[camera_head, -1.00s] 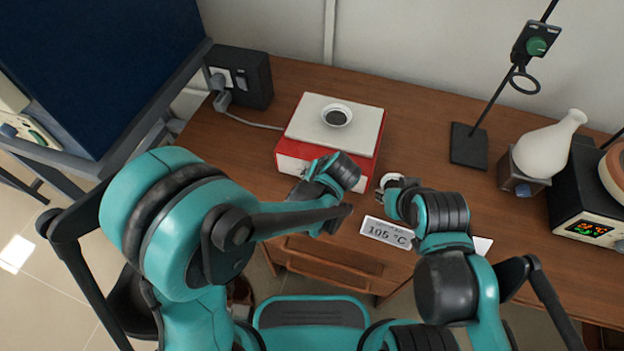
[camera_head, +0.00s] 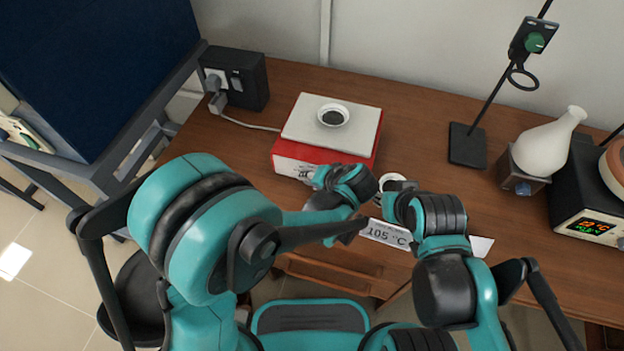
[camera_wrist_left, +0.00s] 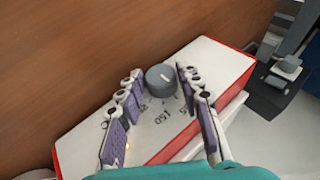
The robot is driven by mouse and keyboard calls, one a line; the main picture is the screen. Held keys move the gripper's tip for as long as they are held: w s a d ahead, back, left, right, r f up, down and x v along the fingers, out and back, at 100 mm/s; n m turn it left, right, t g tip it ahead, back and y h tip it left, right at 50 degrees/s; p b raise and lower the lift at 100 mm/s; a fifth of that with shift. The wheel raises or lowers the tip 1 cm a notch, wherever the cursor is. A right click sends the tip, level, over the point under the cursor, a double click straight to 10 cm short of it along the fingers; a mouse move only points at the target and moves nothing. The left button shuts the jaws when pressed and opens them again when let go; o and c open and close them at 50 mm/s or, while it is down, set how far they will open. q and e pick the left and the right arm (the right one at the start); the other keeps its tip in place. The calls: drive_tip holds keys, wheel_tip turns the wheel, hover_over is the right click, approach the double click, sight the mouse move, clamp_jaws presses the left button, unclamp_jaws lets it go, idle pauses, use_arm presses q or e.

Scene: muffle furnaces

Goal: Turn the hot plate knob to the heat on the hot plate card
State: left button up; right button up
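The hot plate (camera_head: 285,151) is a red box with a white top on the table. Its grey round knob (camera_wrist_left: 161,81) shows in the left wrist view, with a pale pointer line and a printed dial around it; "150" is readable. My left gripper (camera_wrist_left: 162,73) is open, its fingers on either side of the knob with small gaps. In the head view my left gripper (camera_head: 297,172) is at the hot plate's front, and the knob is hidden. The hot plate card (camera_head: 388,234) reads 105 °C. My right gripper (camera_head: 392,190) is right of the hot plate, its fingers mostly hidden.
A small dish (camera_head: 333,116) with dark contents sits on the hot plate. A power socket box (camera_head: 237,78) with a cable stands behind left. A ring stand (camera_head: 467,145), a white flask (camera_head: 548,145) and a black device with a display (camera_head: 590,225) stand on the right.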

use_arm(q)
drive_tip(key=shift+o, duration=0.9)
wheel_tip(320, 180, up, 10)
drive_tip(key=s+a+r+n+h, duration=0.1)
drive_tip(key=s+a+n+h, duration=0.1)
drive_tip(key=s+a, duration=0.4)
drive_tip(key=s+a+n+h, duration=0.2)
drive_tip(key=s+a, duration=0.4)
drive_tip(key=a, duration=0.6)
drive_tip(key=shift+s+a+r+n+t+h, duration=0.15)
drive_tip(key=shift+a+r+n+t+h, duration=0.15)
drive_tip(key=shift+a+r+n, duration=0.15)
